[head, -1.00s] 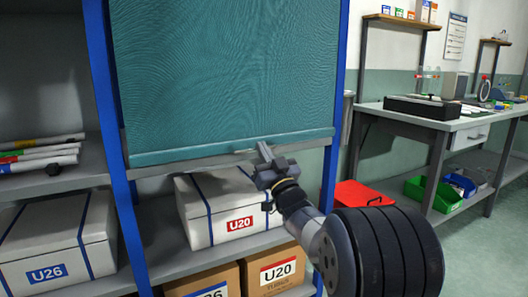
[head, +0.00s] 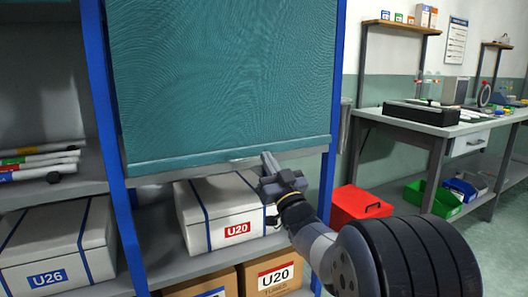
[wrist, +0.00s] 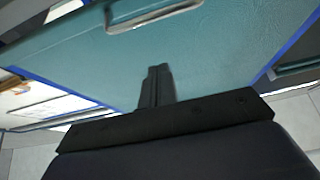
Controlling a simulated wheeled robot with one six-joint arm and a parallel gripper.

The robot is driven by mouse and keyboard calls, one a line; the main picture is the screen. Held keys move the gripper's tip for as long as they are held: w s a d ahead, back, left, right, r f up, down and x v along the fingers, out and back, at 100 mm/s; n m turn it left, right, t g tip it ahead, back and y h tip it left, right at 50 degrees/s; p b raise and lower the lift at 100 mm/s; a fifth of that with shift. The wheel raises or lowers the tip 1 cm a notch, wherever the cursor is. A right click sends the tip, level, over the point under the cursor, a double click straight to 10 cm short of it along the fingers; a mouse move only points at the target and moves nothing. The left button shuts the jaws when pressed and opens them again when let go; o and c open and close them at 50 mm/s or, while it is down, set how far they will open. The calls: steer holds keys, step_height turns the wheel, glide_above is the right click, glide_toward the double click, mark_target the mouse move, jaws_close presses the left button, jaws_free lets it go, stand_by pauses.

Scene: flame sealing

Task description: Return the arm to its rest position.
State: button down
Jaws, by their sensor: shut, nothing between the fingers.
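My gripper (head: 269,163) is shut and empty in the head view. It is in front of the lower edge of the teal shutter (head: 220,75), above a white box labelled U20 (head: 225,208). In the wrist view the closed fingers (wrist: 157,72) point toward the shutter (wrist: 210,60), with its metal handle (wrist: 153,17) beyond the tips. Whether the fingertips touch the shutter cannot be told. My arm reaches in from the lower right.
The shelf rack has blue posts (head: 107,100). A white box labelled U26 (head: 50,250) and several capped tubes (head: 40,160) are on the left shelves. A red bin (head: 360,203) stands right of the rack. A workbench (head: 420,124) stands further right, with open floor before it.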

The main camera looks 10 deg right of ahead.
steer(key=shift+v, duration=2.5)
steer(key=shift+r, duration=0.1)
steer(key=w+a+b, duration=0.2)
steer(key=w, duration=0.7)
steer(key=shift+r, duration=0.45)
